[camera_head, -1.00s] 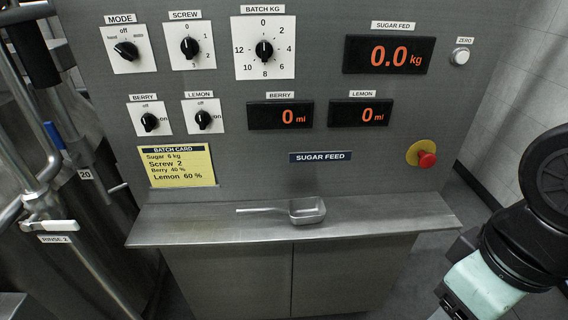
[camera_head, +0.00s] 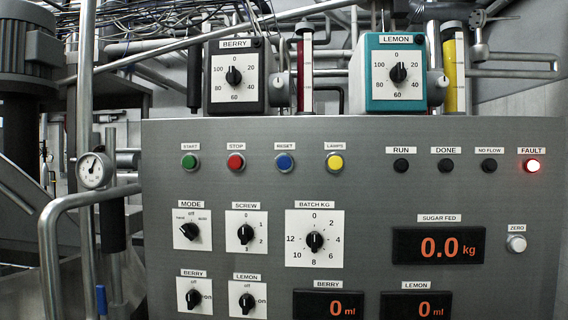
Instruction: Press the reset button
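The reset button (camera_head: 284,162) is a round blue button with a metal rim, under a "RESET" label in the upper row of the grey panel (camera_head: 370,180). To its left are the green start button (camera_head: 190,162) and the red stop button (camera_head: 236,162). To its right is the yellow lamps button (camera_head: 334,162). Nothing covers the reset button. The fault lamp (camera_head: 532,166) at the upper right glows red; the run, done and no flow lamps are dark. My gripper is not in view.
The mode (camera_head: 192,230), screw (camera_head: 246,232) and batch dials (camera_head: 314,240) sit below the buttons. The sugar display (camera_head: 438,246) reads 0.0 kg. Berry (camera_head: 236,76) and lemon (camera_head: 396,72) dosing boxes stand above the panel. A bent pipe (camera_head: 60,215) and a gauge (camera_head: 94,170) are at the left.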

